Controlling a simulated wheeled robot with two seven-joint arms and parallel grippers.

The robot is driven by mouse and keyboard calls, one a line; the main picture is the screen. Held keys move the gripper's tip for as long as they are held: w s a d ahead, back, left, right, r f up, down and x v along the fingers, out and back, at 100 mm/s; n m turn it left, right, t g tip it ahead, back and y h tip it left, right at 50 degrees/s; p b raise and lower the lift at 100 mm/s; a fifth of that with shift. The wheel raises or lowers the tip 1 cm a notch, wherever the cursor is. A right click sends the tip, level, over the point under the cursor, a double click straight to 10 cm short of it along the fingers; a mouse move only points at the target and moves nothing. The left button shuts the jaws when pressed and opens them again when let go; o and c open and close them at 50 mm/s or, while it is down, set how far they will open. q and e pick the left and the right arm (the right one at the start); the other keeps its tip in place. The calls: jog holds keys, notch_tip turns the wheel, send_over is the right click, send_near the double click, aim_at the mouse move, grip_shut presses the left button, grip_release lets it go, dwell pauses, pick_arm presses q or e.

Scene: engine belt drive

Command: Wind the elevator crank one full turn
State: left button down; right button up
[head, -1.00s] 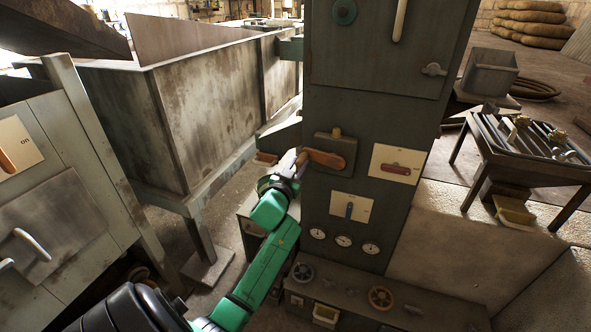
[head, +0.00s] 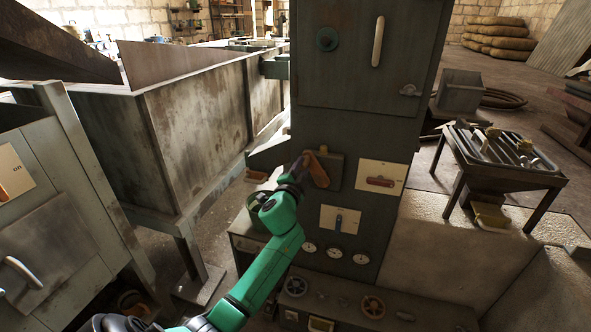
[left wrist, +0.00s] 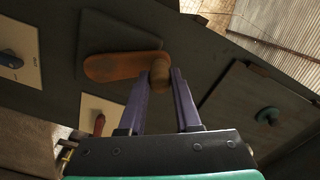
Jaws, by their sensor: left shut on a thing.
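The elevator crank (head: 319,172) is an orange-brown arm on a dark plate on the tall grey-green cabinet (head: 352,125). It stands steeply tilted in the head view. In the left wrist view the crank arm (left wrist: 112,67) ends in a brown round grip (left wrist: 160,72). My left gripper (head: 301,164) reaches the crank from the left side. Its two purple fingers (left wrist: 160,85) stand on either side of the grip, shut on it. The plate is partly hidden behind the crank. My right gripper is not in view.
A plate with a red handle (head: 380,181) is right of the crank, and a plate with a blue lever (head: 340,219) is below it. Several gauges (head: 334,252) and handwheels sit lower. A large rusty bin (head: 190,125) stands left; a slatted table (head: 497,160) stands right.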

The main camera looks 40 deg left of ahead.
pick_arm(q)
jog(key=shift+w+d+r+m+p, duration=0.2)
jog(key=shift+w+d+m, duration=0.1)
jog(key=shift+d+m, duration=0.8)
jog(key=shift+w+d+r+m+p, duration=0.1)
jog(key=shift+w+d+r+m, duration=0.15)
jog(key=shift+d+m, duration=0.8)
jog(key=shift+w+d+r+m+p, duration=0.15)
jog(key=shift+w+d+m, duration=0.3)
jog(key=shift+m, duration=1.2)
jog(key=shift+s+d, duration=0.1)
jog(key=c, duration=0.6)
grip_release()
jog(key=shift+d, duration=0.1)
jog(key=v, duration=1.4)
jog(key=shift+s+b, duration=0.3)
